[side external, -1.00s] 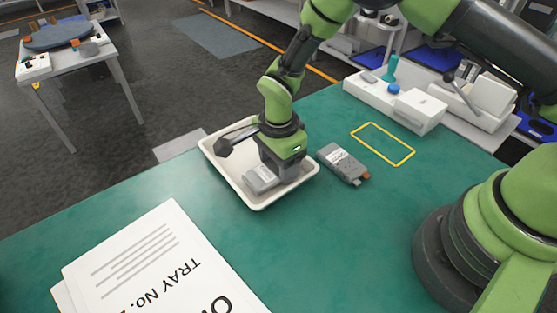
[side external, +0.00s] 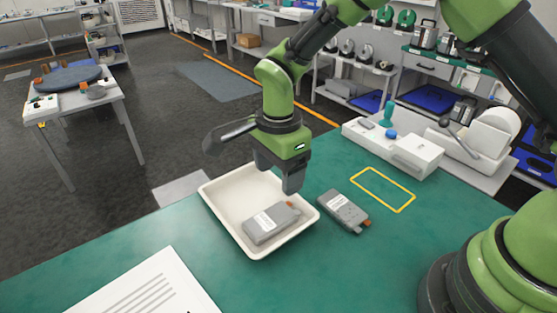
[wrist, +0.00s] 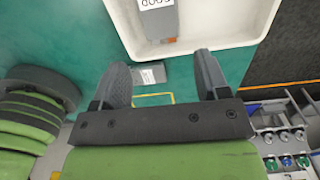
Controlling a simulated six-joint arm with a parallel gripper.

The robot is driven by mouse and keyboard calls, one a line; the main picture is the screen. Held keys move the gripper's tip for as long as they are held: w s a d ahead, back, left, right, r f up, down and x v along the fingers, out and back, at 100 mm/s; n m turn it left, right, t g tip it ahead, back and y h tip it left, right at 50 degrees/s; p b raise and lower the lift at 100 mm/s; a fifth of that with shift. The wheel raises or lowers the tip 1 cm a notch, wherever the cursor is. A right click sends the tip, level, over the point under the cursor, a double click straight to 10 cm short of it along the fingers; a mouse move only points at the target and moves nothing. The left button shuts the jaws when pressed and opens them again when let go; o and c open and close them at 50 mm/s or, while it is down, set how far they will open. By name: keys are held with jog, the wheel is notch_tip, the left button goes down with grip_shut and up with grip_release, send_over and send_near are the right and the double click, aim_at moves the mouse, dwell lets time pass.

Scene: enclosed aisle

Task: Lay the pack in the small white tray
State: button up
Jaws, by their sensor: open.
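A grey pack (side external: 268,224) with a white label and an orange end lies flat in the small white tray (side external: 222,205), toward its near right side. The same pack (wrist: 158,22) and tray (wrist: 118,20) show in the wrist view. A second, similar grey pack (side external: 343,211) lies on the green table just right of the tray; part of it shows between my fingers in the wrist view (wrist: 150,74). My gripper (side external: 280,180) is open and empty above the tray, clear of both packs. Its two fingers stand well apart in the wrist view (wrist: 162,70).
A yellow outlined rectangle (side external: 383,189) on the table is empty. White fixtures (side external: 405,150) stand along the back edge. A printed white sheet (side external: 140,290) lies at the front left. The green table (side external: 300,275) is clear in front of the tray.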

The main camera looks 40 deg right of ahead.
jog(key=s+d+r+n+t+y, duration=0.1)
jog(key=s+d+r+n+t, duration=0.15)
jog(key=r, duration=0.55)
jog(key=s+d+r+n+t, duration=0.1)
jog(key=s+d+r+n, duration=0.25)
jog(key=r, duration=0.45)
jog(key=s+d+r+n+t, duration=0.1)
jog(key=s+r+n+t, duration=0.1)
jog(key=s+n, duration=0.2)
jog(key=s+d+r+n+t+y, duration=0.1)
jog(key=s+n, duration=0.3)
jog(key=s, duration=0.5)
jog(key=shift+s+d+r+t, duration=0.3)
jog(key=shift+d+r+t, duration=0.05)
jog(key=shift+d+r, duration=0.4)
